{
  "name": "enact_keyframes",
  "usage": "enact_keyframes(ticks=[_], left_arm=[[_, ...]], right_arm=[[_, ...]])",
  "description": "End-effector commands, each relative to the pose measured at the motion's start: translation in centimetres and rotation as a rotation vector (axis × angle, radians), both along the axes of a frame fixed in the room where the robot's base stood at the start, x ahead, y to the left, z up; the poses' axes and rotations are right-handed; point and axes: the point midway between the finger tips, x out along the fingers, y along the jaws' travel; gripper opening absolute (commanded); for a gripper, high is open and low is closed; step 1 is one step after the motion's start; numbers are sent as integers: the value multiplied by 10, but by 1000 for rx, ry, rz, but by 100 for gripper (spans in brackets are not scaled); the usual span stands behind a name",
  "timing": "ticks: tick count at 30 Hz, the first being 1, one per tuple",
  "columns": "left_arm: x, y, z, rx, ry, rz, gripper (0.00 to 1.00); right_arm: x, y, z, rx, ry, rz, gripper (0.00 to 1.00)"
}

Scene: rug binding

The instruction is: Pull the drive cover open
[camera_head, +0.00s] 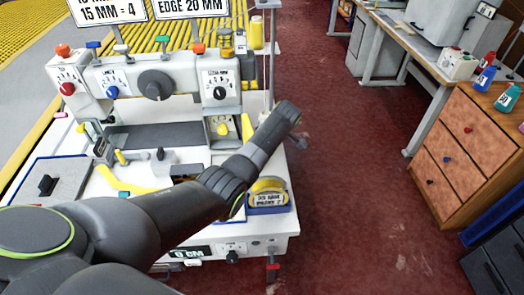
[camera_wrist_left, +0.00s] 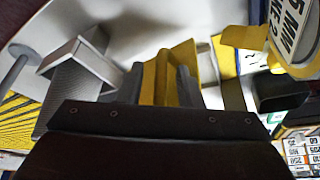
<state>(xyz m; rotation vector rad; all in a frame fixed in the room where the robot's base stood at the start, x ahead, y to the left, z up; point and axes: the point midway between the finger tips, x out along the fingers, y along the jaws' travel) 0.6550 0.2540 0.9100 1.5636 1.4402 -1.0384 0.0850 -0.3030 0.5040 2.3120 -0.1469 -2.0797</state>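A white binding machine (camera_head: 108,78) with knobs and levers fills the left of the head view. My left arm reaches across its front to its right end, where the wrist hides part of it. The left gripper's fingertips are hidden in the head view. In the left wrist view, the dark gripper (camera_wrist_left: 162,88) has its narrow fingers on either side of a yellow upright part (camera_wrist_left: 180,62); whether they touch it is unclear. Which part is the drive cover cannot be told for sure. A yellow tab (camera_head: 247,127) shows at the machine's right end. My right gripper is not in view.
A yellow, labelled roll (camera_head: 268,190) sits at the machine's front right corner. A wooden drawer cabinet (camera_head: 465,150) with bottles on top stands at the right. The red floor (camera_head: 350,190) between is clear. A grey square block (camera_wrist_left: 80,65) is left of the fingers.

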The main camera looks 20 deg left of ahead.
Motion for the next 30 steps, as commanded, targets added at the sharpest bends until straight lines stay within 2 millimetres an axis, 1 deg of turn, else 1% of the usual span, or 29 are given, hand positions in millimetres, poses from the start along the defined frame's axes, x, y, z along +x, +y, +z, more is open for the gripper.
enact_keyframes(ticks=[5, 8, 11, 22, 24, 27, 30], left_arm=[[0, -2, 2, -1, 0, 0, 33], [0, -6, 10, -2, -2, -1, 33], [0, -12, 25, -3, -3, -1, 33], [-3, -46, 109, -2, -6, -1, 33], [-4, -50, 127, -2, 1, -1, 33], [-5, -56, 141, -2, 1, -1, 33], [-5, -59, 150, -1, 2, 0, 33]], right_arm=[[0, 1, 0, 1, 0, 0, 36], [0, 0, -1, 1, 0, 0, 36], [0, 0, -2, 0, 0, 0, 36], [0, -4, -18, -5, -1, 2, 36], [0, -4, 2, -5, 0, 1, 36], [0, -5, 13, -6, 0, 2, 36], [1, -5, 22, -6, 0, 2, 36]])
